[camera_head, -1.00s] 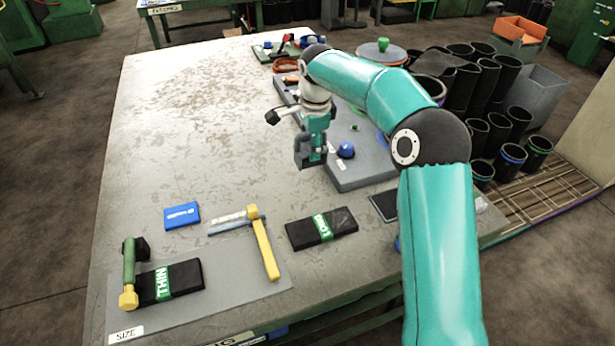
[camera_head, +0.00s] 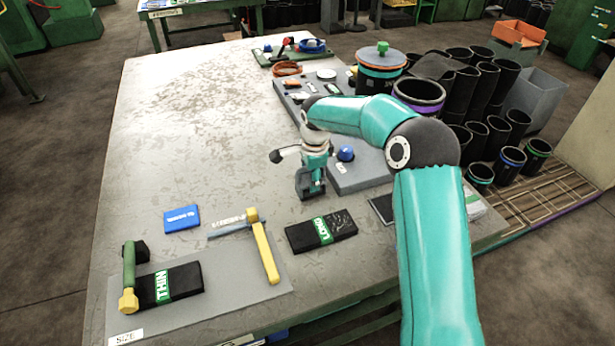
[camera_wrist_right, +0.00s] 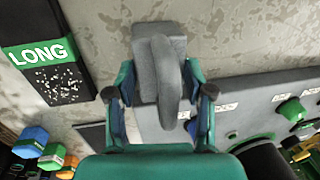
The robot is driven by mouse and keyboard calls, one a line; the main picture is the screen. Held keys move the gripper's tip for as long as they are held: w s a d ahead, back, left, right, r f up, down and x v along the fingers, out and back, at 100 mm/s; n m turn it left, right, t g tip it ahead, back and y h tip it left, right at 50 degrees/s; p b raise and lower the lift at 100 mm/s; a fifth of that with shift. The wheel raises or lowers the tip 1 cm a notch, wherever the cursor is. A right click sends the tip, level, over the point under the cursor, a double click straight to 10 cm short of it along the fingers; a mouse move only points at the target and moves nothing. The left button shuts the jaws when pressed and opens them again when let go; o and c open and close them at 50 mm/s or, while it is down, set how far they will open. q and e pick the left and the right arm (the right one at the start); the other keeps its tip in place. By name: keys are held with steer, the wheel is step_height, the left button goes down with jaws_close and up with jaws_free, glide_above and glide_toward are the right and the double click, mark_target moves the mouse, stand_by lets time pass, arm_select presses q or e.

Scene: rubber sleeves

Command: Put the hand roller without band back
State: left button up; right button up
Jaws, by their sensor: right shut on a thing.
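The hand roller without band (camera_head: 309,189) appears to be the dark grey tool in my right gripper (camera_head: 313,168). It has a grey block and an arched grey handle, with no coloured band visible. In the right wrist view, the handle of this grey tool (camera_wrist_right: 166,80) lies between the two fingers of my right gripper (camera_wrist_right: 159,95), which is shut on it. The tool is over the bare table, left of the grey board (camera_head: 350,181) and behind the LONG pack. I cannot tell whether it touches the table. My left gripper is not in view.
The black LONG pack (camera_head: 321,231) lies in front. A grey SIZE mat (camera_head: 225,300) holds a THIN pack (camera_head: 168,285), a green-yellow tool (camera_head: 129,275) and a yellow tool (camera_head: 265,250). A blue box (camera_head: 182,218) lies behind the mat. The table's left rear (camera_head: 190,110) is clear.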

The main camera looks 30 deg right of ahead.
steer(key=o, duration=1.2)
steer(key=shift+r, duration=0.1)
steer(key=r, duration=0.4)
steer(key=s+r, duration=0.1)
steer(key=r, duration=0.6)
steer(key=shift+s+a+r, duration=0.25)
steer(key=shift+s+r, duration=0.1)
steer(key=shift+s, duration=0.05)
steer(key=shift+s, duration=0.1)
